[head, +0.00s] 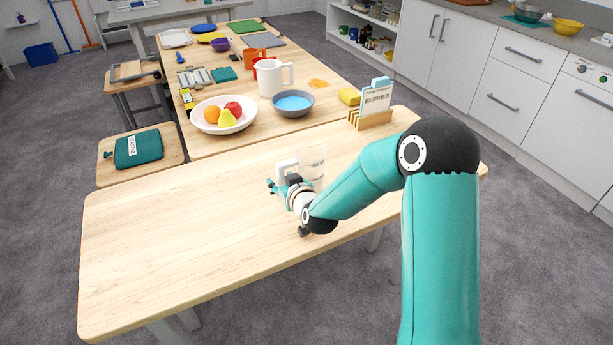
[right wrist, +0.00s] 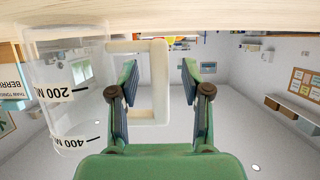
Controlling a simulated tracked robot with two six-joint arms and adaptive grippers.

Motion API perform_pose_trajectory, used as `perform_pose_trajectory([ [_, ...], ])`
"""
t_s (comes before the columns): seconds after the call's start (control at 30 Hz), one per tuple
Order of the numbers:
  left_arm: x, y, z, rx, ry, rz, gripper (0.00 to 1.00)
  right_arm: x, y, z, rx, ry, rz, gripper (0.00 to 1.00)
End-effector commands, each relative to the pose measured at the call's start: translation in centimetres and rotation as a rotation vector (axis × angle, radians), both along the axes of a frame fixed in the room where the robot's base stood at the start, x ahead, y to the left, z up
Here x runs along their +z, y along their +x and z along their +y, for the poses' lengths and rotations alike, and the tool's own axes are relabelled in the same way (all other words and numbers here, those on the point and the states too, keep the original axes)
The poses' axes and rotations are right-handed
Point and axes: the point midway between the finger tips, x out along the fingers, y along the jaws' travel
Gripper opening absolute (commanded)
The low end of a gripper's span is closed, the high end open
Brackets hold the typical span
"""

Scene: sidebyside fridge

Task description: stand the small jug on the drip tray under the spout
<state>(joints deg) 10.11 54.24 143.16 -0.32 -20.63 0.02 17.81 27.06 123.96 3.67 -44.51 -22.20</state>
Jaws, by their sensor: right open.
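The small jug (head: 313,160) is clear, with printed measuring marks and a white handle (head: 287,167). It stands on the near table. My right gripper (head: 280,183) is beside the jug on its handle side. In the right wrist view, where the scene is upside down, the jug (right wrist: 65,90) is at the left. The upright bar of its handle (right wrist: 160,85) shows between the open fingers of the gripper (right wrist: 158,68), and I see no clear grip on it. No drip tray or spout shows. My left gripper is out of view.
Behind the jug are a fruit bowl (head: 224,128), a blue-grey bowl (head: 293,107), a white pitcher (head: 276,80) and a wooden card rack (head: 370,121). The near table (head: 180,240) is bare to the left. White cabinets (head: 480,60) stand at the right.

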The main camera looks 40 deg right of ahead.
Motion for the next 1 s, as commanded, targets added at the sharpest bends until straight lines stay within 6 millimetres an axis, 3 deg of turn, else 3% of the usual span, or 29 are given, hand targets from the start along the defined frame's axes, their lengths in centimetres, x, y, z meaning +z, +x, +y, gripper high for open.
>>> perform_pose_trajectory([
  [0.2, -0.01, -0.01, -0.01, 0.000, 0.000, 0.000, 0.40, -0.06, 0.07, -0.02, 0.000, 0.000, 0.000, 0.48],
  [0.5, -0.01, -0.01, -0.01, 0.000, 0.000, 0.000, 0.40, -0.03, 0.05, -0.01, 0.000, 0.000, 0.000, 0.00],
  [1.0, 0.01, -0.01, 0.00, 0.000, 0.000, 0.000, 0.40, 0.26, 0.06, -0.07, -0.001, -0.001, -0.003, 0.00],
])
